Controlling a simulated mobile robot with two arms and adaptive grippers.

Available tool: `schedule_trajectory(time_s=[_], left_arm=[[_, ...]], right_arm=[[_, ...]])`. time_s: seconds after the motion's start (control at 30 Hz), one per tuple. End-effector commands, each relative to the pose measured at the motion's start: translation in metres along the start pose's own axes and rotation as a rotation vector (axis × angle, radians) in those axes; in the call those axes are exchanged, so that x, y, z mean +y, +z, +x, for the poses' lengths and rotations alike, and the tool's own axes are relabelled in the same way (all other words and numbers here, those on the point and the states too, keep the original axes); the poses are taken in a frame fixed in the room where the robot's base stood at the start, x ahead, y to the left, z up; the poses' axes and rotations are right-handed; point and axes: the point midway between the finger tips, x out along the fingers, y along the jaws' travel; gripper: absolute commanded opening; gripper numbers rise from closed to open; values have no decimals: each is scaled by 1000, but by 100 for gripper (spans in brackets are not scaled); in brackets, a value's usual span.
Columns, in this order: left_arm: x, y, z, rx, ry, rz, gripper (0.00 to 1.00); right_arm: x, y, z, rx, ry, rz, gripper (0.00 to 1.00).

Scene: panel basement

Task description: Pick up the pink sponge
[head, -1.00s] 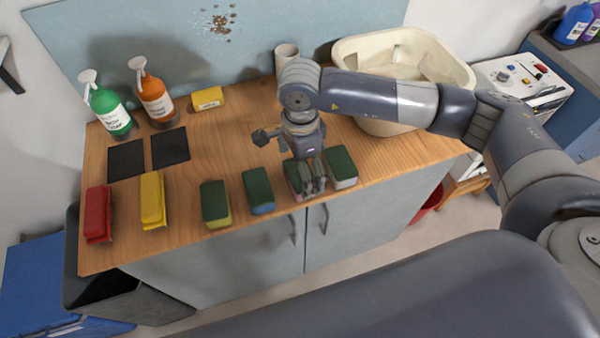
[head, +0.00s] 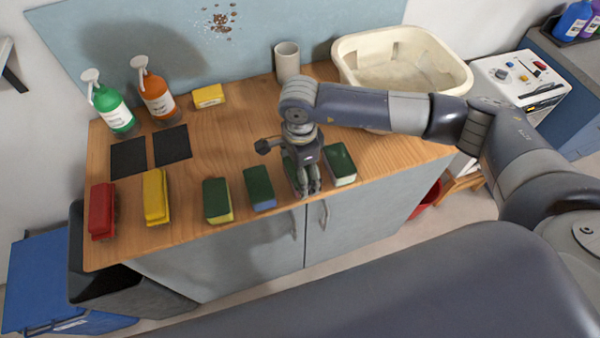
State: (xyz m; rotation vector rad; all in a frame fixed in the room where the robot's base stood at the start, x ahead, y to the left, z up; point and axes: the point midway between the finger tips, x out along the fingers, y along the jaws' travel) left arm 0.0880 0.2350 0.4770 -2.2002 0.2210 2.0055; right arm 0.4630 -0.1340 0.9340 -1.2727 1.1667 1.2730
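My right gripper (head: 309,191) points down over the front part of the counter, in front of a dark green-topped sponge (head: 288,158). This is the sponge whose pinkish lower side showed earlier. The gripper hides most of it, and its pink side cannot be made out now. The fingers are at the sponge, but whether they are closed on it cannot be told. My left gripper is not in view.
Green-topped sponges with a yellow base (head: 217,201), a blue base (head: 259,188) and a pale base (head: 340,165) flank it closely. A cream basin (head: 450,82) and grey cup (head: 287,62) stand behind. Spray bottles (head: 113,108) stand at left.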

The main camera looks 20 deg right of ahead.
Motion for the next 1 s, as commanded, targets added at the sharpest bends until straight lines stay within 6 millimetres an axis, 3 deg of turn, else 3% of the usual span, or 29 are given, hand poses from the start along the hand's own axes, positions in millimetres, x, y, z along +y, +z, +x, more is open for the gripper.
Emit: schedule_trajectory(time_s=[0.27, 0.5, 1.0], left_arm=[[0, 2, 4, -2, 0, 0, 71], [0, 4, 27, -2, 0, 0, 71], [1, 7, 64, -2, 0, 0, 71]], right_arm=[[-1, 0, -4, 0, -2, 0, 69], [-1, 0, -34, -1, -7, -2, 69], [111, 37, -43, -2, -3, -7, 69]])
